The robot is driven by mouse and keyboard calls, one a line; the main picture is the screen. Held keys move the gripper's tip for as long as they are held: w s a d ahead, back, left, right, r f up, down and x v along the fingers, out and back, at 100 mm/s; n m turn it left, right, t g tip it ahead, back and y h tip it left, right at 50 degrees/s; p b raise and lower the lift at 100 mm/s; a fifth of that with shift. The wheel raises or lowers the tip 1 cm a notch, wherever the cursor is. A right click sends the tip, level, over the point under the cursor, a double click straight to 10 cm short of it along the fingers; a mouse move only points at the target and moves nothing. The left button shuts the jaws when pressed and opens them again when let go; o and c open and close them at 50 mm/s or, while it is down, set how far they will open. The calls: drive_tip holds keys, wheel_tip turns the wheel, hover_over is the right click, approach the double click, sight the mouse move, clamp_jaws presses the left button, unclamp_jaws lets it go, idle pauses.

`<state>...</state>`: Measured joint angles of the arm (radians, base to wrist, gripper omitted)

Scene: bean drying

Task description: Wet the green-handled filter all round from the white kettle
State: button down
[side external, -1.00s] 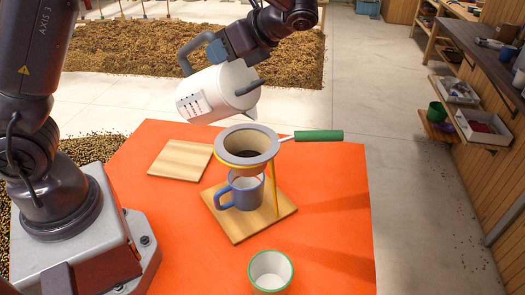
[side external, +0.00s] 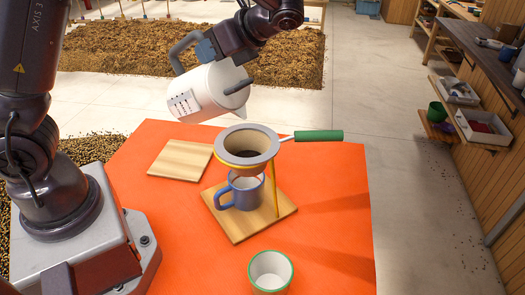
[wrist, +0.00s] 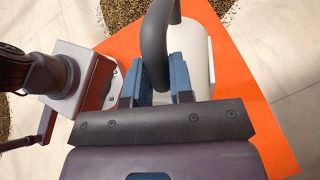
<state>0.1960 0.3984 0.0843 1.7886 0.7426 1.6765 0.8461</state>
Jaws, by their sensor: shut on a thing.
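The white kettle (side external: 208,96) hangs tilted in the air, behind and to the left of the filter. My gripper (side external: 204,50) is shut on its grey handle (side external: 183,50); in the wrist view the blue-grey fingers (wrist: 157,78) close around the handle (wrist: 157,40), and the white body (wrist: 190,50) is partly hidden. The green-handled filter (side external: 219,152) sits in a yellow stand, its green handle (side external: 318,136) pointing right. Its inside looks dark. The kettle's lower edge is near the filter's far rim. No water stream is visible.
A blue mug (side external: 240,197) stands under the filter on a wooden board (side external: 237,232). Another board (side external: 180,158) lies at left on the orange table (side external: 330,215). A green-rimmed cup (side external: 270,272) stands at the front. The table's right side is clear.

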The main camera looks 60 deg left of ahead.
sight(208, 79)
drive_tip(key=shift+s+a, duration=0.25)
drive_tip(key=shift+s, duration=0.55)
drive_tip(key=shift+s+d, duration=0.95)
drive_tip(key=shift+s, duration=0.05)
drive_tip(key=shift+d, duration=0.1)
drive_tip(key=shift+w+d, duration=0.25)
drive_tip(key=shift+d, duration=1.05)
drive_tip(key=shift+w+d, duration=0.3)
drive_tip(key=shift+w, duration=0.35)
drive_tip(key=shift+w+d, duration=0.25)
drive_tip(key=shift+w, duration=0.45)
